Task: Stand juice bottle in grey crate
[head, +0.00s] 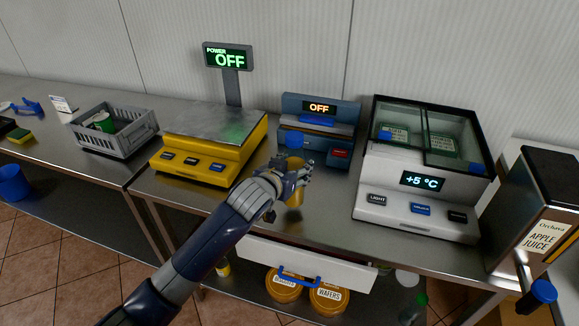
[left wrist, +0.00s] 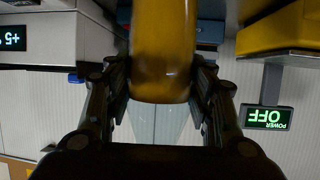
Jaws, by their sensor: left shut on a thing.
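The juice bottle (head: 295,197) is amber with a blue cap and looks upright in front of the small blue machine. My left gripper (head: 299,175) is shut on it around its middle, with the cap above the fingers. In the left wrist view the bottle (left wrist: 162,60) sits between both fingers. Whether its base touches the counter cannot be told. The grey crate (head: 117,147) stands at the left on the counter, with a green and white item inside. My right gripper is not in view.
A yellow scale (head: 200,170) stands between the crate and the bottle. Its display post (head: 232,87) rises behind. A blue machine (head: 320,108) and a white cooler (head: 420,205) stand right. An apple juice dispenser (head: 540,205) is far right. An open drawer (head: 300,262) juts out below.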

